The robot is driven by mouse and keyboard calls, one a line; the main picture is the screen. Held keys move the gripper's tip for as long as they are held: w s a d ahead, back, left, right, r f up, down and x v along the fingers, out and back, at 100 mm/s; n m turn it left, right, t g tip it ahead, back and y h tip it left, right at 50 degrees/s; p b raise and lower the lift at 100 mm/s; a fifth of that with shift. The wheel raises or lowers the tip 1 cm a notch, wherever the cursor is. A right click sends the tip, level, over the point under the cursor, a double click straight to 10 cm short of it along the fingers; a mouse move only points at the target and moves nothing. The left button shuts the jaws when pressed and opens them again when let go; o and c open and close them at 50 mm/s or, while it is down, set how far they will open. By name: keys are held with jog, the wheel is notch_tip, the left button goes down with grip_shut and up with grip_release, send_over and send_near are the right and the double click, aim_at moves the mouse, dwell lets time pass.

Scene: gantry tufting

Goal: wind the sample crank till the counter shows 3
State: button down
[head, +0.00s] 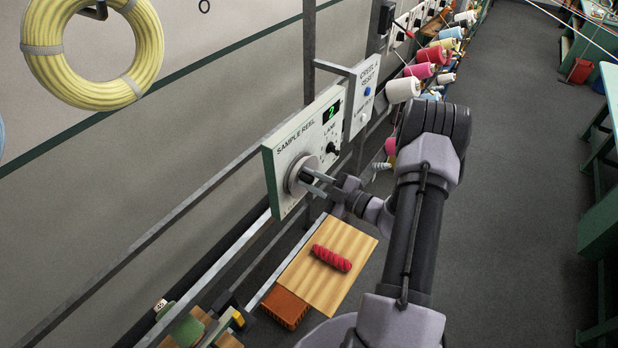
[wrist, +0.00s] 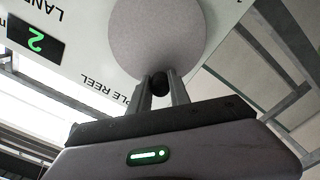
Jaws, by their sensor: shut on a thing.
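The sample reel panel (head: 283,160) is a white box on the left rail, with its label upside down in the wrist view (wrist: 75,65). Its green counter (head: 331,113) reads 2, and the digit also shows in the wrist view (wrist: 36,40). The crank is a round grey disc (head: 298,172) on the panel's face, large in the wrist view (wrist: 160,35). Its dark handle knob (wrist: 159,83) sits between my fingertips. My gripper (wrist: 158,92) is shut on this knob, close in front of the disc; in the head view (head: 318,184) the fingers partly cover the crank.
A dark lane knob (head: 332,148) is on the same panel. A creel reset box (head: 361,100) with a blue button stands beside it. Below is a wooden board (head: 345,247) with a red yarn roll (head: 332,258). Yarn cones line the back; the right floor is open.

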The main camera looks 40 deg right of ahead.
dwell(0.5)
jog(key=c, duration=1.2)
grip_release()
jog(key=shift+d, duration=0.1)
jog(key=b+v, duration=0.4)
jog(key=v, duration=1.3)
jog(key=shift+s, duration=0.15)
jog(key=shift+d+r, duration=0.1)
